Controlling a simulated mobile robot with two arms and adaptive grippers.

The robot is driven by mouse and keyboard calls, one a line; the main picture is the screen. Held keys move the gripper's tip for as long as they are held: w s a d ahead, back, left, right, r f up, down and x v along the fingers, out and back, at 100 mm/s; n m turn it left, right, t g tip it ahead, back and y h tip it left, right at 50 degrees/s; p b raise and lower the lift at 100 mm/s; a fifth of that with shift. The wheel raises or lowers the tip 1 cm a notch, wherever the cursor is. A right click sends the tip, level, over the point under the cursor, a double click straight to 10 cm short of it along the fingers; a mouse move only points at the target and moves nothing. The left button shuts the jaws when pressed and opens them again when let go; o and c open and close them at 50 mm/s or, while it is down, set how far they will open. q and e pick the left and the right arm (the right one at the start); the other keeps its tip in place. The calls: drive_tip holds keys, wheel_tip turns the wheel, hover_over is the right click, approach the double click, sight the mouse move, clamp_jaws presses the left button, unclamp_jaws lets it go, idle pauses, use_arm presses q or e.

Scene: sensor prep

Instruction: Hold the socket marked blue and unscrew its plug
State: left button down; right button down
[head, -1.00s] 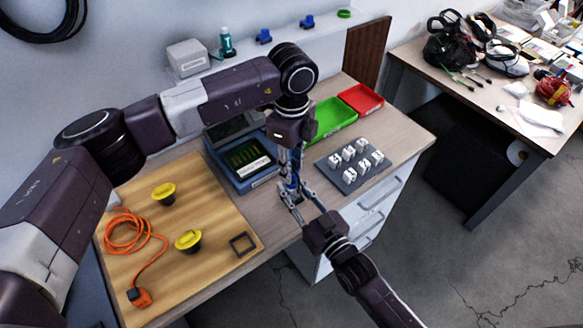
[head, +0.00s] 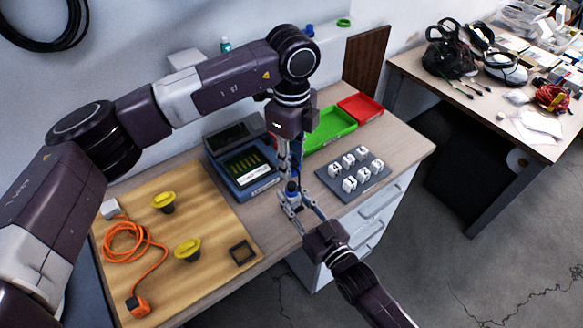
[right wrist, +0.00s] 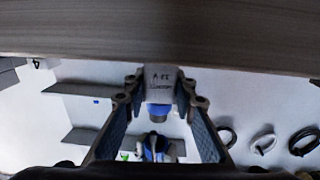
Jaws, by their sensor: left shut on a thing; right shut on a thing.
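In the head view my right gripper (head: 290,205) is shut on the small socket (head: 292,188) near the table's front edge. In the right wrist view the socket (right wrist: 160,82) is a pale body with dark lettering and a blue band, between the two finger pads. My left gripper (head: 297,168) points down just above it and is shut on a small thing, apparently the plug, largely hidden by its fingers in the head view. In the right wrist view a blue piece (right wrist: 155,144) shows apart from the socket's blue end.
A grey tray (head: 330,182) with several white lettered blocks stands to the right. Behind are a green bin (head: 328,140), a red bin (head: 361,106) and a blue device (head: 245,168). A wooden board (head: 215,262) with yellow knobs and an orange cable (head: 125,240) lies left.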

drive_tip(key=c, duration=1.5)
unclamp_jaws()
